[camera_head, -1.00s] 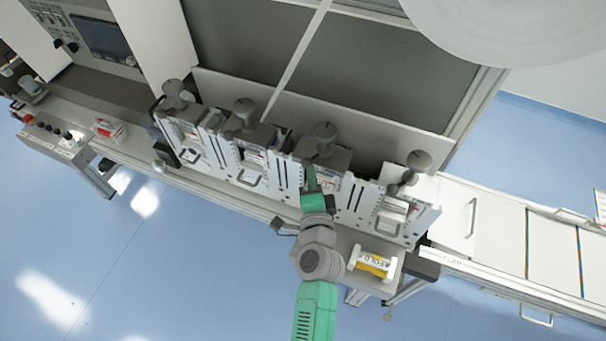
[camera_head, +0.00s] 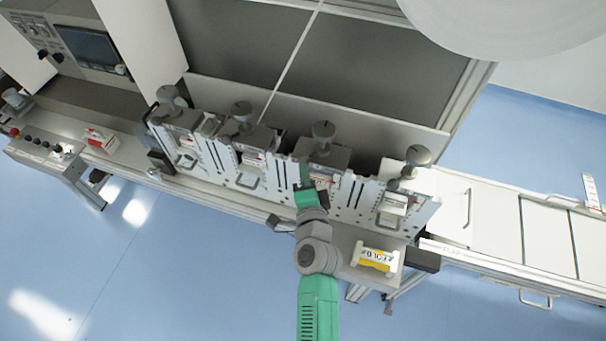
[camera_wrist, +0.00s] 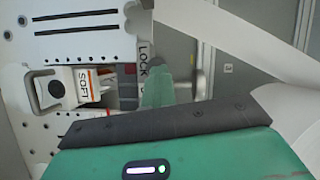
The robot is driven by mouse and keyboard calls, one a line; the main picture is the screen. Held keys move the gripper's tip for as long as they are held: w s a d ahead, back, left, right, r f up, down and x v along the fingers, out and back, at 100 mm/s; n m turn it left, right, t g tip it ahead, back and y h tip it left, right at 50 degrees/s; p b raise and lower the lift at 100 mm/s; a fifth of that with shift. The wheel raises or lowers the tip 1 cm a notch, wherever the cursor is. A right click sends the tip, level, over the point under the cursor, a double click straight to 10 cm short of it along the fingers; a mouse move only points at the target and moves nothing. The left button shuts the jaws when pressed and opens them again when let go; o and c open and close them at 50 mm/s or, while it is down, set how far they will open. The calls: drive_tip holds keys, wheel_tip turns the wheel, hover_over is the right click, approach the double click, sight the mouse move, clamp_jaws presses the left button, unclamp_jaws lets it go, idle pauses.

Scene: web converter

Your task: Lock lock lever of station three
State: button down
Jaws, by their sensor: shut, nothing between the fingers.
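Station three (camera_head: 322,160) is the third unit from the left in the head view, with a round grey knob on top. My gripper (camera_head: 304,172) is at the left part of its front and hides some of it. In the wrist view, my green gripper (camera_wrist: 157,78) points at a plate with a "LOCK" label (camera_wrist: 144,62), very close to it. A grey metal cylinder (camera_wrist: 204,72) shows just right of the fingers. I cannot tell whether it is the lock lever or whether I touch it. The gripper is shut with nothing in it.
A white block marked "SOFT" (camera_wrist: 76,87) sits left of the fingers in the wrist view. Similar stations stand on both sides. A yellow-labelled roll (camera_head: 375,259) lies on the ledge at right front. Open blue floor (camera_head: 180,270) lies in front.

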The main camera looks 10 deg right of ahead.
drive_tip(key=shift+a+f, duration=0.25)
drive_tip(key=shift+a, duration=0.15)
drive_tip(key=s+a+p, duration=0.6)
drive_tip(key=a, duration=0.1)
drive_tip(key=shift+s+r+p, duration=0.2)
drive_tip(key=shift+r+p, duration=0.1)
drive_tip(key=shift+r, duration=0.15)
